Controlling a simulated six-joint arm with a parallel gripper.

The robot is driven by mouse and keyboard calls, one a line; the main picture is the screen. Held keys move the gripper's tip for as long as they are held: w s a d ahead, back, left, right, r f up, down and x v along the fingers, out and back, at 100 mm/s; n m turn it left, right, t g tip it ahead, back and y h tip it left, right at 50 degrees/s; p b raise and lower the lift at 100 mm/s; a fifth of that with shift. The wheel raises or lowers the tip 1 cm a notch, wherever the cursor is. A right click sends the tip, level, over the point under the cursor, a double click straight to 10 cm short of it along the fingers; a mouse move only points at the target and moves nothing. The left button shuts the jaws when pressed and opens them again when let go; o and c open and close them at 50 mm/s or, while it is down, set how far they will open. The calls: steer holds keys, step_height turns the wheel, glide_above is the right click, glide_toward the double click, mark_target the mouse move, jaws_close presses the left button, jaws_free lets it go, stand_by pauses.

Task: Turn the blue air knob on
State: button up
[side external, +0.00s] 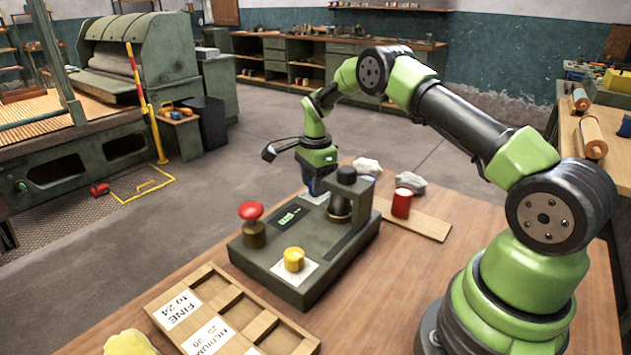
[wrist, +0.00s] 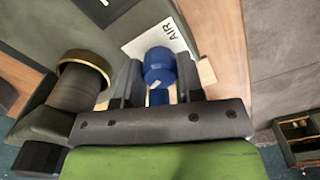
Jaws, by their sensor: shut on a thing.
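The blue air knob (wrist: 159,66) sits on a white label marked AIR at the edge of the dark control box (side external: 318,258). In the wrist view it lies between the two fingers of my gripper (wrist: 157,84), which is shut on it. A small white mark shows on the knob's near side. In the side view my gripper (side external: 317,180) points down at the far corner of the box, and only a little blue of the knob (side external: 313,187) shows beneath it. The fingertips are mostly hidden there.
A tall dark post with a brass ring (side external: 341,205) stands close beside my gripper. The box also carries a red mushroom button (side external: 251,211), a yellow knob (side external: 294,259) and a lit green display (side external: 288,218). A red cylinder (side external: 402,203) and pale lumps stand behind.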

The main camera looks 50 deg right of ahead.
steer(key=shift+n, duration=0.3)
steer(key=n, duration=1.2)
steer(key=shift+n, duration=0.4)
stand_by(0.4)
steer(key=o, duration=0.9)
step_height(320, 180, up, 10)
